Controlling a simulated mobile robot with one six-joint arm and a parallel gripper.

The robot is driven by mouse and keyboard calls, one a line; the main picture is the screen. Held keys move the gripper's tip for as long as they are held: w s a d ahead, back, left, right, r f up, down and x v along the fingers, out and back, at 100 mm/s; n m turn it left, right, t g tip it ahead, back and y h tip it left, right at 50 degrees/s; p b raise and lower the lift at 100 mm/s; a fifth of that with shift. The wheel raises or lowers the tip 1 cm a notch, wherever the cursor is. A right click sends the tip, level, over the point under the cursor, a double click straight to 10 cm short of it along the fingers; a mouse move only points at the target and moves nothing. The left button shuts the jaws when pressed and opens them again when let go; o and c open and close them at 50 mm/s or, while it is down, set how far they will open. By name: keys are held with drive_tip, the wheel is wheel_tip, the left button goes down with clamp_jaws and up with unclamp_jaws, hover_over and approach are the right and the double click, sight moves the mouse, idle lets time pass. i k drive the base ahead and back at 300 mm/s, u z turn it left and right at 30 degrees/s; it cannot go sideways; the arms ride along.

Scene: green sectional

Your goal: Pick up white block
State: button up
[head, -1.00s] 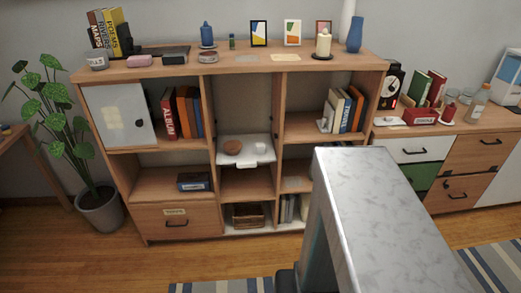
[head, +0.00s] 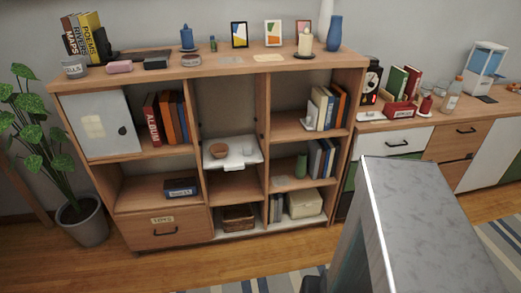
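I cannot pick out a white block for certain. A small white object (head: 248,149) stands on the white pull-out shelf (head: 243,161) in the middle column, beside a brown bowl (head: 218,150); its shape is too small to tell. Another small white piece (head: 308,124) is at the foot of the books in the upper right compartment. A larger white box (head: 305,203) sits in the bottom right compartment. My grey arm link fills the lower right of the head view. My gripper's fingers do not show, and nothing held is visible.
A wooden shelf unit (head: 190,70) stands against the wall, with candles, frames and a blue vase (head: 334,33) on top. A potted plant (head: 82,218) is at left. A drawer cabinet (head: 471,133) is at right. Wooden floor and a striped rug (head: 262,284) lie in front.

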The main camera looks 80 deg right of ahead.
sight(246, 148)
drive_tip(key=z, duration=4.8)
drive_tip(key=i, duration=0.1)
drive_tip(key=u, duration=3.7)
drive_tip(key=i, duration=0.6)
drive_tip(key=z, duration=0.2)
drive_tip(key=k, duration=0.6)
drive_tip(key=u, duration=0.1)
